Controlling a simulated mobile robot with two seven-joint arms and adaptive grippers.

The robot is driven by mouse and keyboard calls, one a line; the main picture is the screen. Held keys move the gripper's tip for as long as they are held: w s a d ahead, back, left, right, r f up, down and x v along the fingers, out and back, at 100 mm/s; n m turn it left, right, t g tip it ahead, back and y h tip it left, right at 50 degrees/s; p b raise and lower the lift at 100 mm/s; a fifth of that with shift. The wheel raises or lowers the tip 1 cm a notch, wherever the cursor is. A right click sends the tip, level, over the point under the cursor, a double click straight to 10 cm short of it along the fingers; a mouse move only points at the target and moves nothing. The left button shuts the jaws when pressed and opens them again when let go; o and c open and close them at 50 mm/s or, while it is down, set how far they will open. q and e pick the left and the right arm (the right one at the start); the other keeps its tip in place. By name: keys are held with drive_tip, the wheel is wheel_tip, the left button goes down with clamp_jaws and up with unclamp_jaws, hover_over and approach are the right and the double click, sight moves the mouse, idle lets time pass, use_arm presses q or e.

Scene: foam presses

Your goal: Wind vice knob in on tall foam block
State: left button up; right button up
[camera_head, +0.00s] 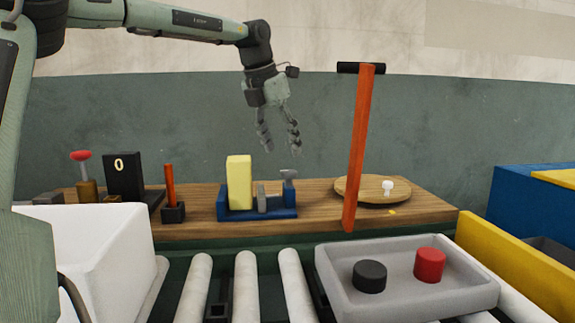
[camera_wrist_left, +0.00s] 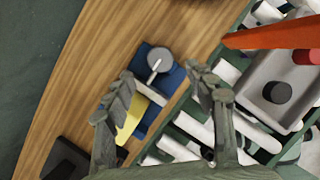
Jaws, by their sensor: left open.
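The tall foam block (camera_head: 239,183) is pale yellow and stands upright in a blue vice (camera_head: 262,214) on the wooden bench. I cannot tell whether the jaw touches the foam. My left gripper (camera_head: 280,150) is open and empty, pointing down above the vice near the knob. In the left wrist view the knob (camera_wrist_left: 160,60) with its pale handle lies between the open fingers (camera_wrist_left: 160,72); the foam block (camera_wrist_left: 131,118) is partly hidden by a finger. My right gripper is not in view.
An orange lever (camera_head: 360,145) rises right of the vice, before a round wooden board (camera_head: 350,190). In front are rollers and a grey tray (camera_head: 400,307) with black and red cylinders.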

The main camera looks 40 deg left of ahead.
sight(289, 171)
use_arm(q)
drive_tip(key=x, duration=0.6)
drive_tip(key=shift+f, duration=0.2)
drive_tip(key=c, duration=1.1)
drive_tip(key=shift+c, duration=0.2)
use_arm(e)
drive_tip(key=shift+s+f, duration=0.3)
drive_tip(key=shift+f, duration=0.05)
use_arm(q)
drive_tip(key=shift+p, duration=0.3)
